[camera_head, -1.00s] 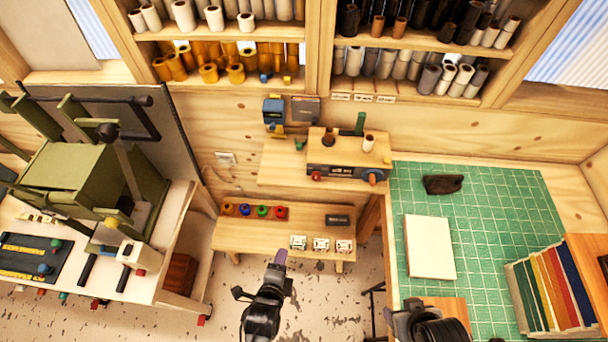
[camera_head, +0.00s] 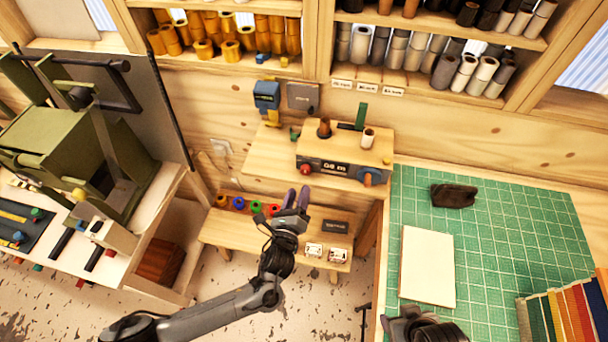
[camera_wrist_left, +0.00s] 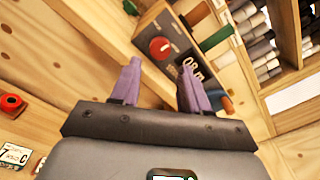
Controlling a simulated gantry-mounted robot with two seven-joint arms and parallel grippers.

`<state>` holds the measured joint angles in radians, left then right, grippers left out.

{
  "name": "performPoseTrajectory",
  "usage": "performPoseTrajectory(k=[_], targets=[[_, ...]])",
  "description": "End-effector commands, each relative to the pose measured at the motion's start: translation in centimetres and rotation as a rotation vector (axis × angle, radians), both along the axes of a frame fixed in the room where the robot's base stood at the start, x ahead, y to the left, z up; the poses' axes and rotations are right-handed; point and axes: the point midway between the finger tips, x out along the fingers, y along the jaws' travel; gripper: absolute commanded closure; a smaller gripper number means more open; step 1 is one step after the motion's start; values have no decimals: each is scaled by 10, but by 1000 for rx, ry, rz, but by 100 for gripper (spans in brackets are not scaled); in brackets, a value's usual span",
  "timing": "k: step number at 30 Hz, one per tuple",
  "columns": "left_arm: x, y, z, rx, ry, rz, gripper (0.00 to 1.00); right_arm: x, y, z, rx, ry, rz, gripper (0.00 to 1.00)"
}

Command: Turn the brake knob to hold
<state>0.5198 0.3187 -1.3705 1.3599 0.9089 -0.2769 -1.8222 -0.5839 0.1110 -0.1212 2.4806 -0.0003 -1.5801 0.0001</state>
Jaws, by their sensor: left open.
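A grey machine (camera_head: 345,167) with a wooden top sits on the wooden shelf at the back wall. Its front has a red knob (camera_head: 305,169) at the left, a small display in the middle and an orange knob (camera_head: 368,179) at the right. I cannot read which knob is the brake. My left gripper (camera_head: 297,196) is open and empty, its purple fingers pointing up toward the machine from below. In the left wrist view the red knob (camera_wrist_left: 159,47) shows just beyond the fingers, apart from them; the right finger partly covers the display. My right gripper's fingers are not discernible at the bottom edge.
A low bench (camera_head: 222,232) below holds coloured spools and small white cards, partly hidden by my left arm. A green cutting mat (camera_head: 480,235) with a pale board (camera_head: 428,266) lies at the right. A green press (camera_head: 75,140) stands at the left.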

Motion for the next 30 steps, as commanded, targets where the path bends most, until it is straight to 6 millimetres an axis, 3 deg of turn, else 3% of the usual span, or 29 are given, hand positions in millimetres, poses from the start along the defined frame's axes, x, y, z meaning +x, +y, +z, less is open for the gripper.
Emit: performPoseTrajectory(k=[6, 13, 27, 30], targets=[[37, -9, 0, 0, -2, 0, 55, 1, -2, -2, -7, -2, 4, 40], [64, -15, 0, -1, -1, 1, 55, 1, -4, -5, -16, -3, 8, 40], [74, -17, 0, -2, 2, 0, 55, 2, -2, -5, -8, -4, 4, 40], [74, -17, 0, -2, 2, 0, 67, 2, -2, -5, -5, -4, 2, 40]])
